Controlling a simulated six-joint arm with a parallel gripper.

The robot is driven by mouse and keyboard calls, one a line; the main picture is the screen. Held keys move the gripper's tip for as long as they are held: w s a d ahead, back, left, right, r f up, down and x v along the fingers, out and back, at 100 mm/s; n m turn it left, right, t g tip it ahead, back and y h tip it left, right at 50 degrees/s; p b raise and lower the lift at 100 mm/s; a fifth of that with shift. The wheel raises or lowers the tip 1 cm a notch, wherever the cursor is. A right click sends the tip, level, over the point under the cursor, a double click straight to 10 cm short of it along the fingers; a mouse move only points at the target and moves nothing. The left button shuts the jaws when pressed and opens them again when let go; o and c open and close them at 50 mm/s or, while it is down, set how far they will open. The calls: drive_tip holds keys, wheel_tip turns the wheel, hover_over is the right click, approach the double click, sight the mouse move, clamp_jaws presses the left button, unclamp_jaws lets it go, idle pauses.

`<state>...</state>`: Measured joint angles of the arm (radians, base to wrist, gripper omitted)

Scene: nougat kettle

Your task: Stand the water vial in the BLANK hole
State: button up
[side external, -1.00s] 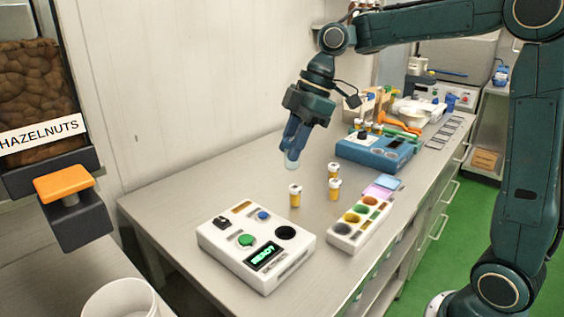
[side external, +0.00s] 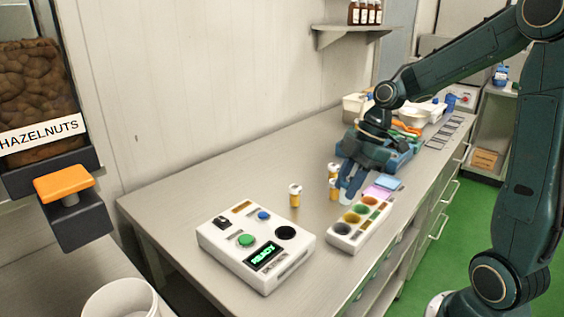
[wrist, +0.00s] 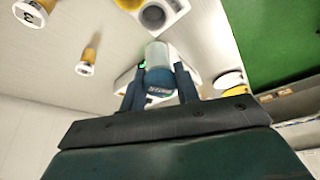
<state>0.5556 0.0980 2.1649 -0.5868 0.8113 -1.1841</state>
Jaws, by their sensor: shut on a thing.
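My gripper (side external: 348,182) is shut on a clear vial (wrist: 158,53) with a blue cap, held above the bench. In the wrist view the blue-capped end sits between my fingers and the clear end points away. In the side view the vial (side external: 345,196) is partly hidden by the fingers. It hangs beside and above the far end of a white rack (side external: 338,241) with grey, yellow, green and red-orange holes. A white device (side external: 250,258) reading READY has a dark round hole (side external: 286,233). I cannot read which hole is marked BLANK.
Amber vials with white caps stand left of the rack, one (side external: 295,196) in the open and others (side external: 334,184) close to my gripper. Pink and blue pads (side external: 384,187) lie at the rack's far end. Bench behind the white device is clear.

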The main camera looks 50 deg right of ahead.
drive_tip(key=shift+f, duration=0.2)
drive_tip(key=shift+f, duration=3.75)
drive_tip(key=shift+f, duration=0.45)
drive_tip(key=o, duration=1.7)
drive_tip(key=shift+r, duration=0.2)
drive_tip(key=shift+r, duration=3.3)
drive_tip(key=shift+r, duration=0.1)
